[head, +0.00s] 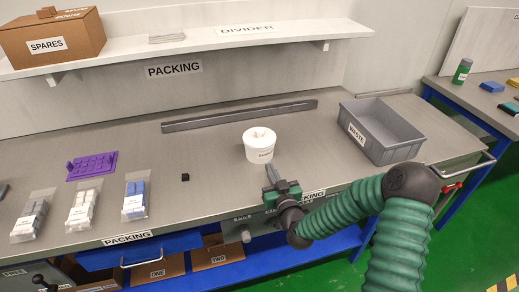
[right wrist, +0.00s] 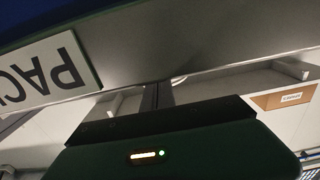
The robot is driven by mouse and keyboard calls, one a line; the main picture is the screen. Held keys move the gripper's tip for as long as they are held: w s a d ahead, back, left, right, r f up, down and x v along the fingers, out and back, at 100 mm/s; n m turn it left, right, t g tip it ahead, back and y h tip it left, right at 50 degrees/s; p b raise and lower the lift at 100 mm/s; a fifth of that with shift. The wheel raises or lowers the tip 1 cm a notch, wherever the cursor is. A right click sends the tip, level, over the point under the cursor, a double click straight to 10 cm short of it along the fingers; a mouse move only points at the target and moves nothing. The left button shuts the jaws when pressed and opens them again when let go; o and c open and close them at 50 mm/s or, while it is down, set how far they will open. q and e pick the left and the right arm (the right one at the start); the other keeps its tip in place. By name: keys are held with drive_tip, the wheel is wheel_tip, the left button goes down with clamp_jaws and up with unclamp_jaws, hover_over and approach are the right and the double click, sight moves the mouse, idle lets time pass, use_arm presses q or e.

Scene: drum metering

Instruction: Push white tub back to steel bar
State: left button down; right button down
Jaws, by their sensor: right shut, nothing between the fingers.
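The white tub (head: 259,150) stands upright on the grey bench top, with a small label on its front and a pale lump showing at its top. The steel bar (head: 240,115) lies across the bench behind the tub, with a strip of bare bench between them. My right gripper (head: 270,169) is shut and empty just in front of the tub, near the front edge; I cannot tell whether it touches. In the right wrist view its closed fingers (right wrist: 158,96) point towards a small pale curved edge, perhaps the tub. My left gripper does not show.
A grey waste bin (head: 381,130) stands right of the tub. A small black cube (head: 185,177), a purple tray (head: 92,166) and several bagged parts (head: 135,197) lie to the left. A shelf (head: 190,44) runs above the back of the bench.

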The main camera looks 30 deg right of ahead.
sight(264, 154)
drive_tip(key=shift+w, duration=0.1)
drive_tip(key=shift+b+x, duration=0.35)
drive_tip(key=shift+x, duration=2.05)
drive_tip(key=shift+r, duration=0.1)
drive_tip(key=shift+p+v, duration=0.3)
drive_tip(key=shift+v, duration=4.7)
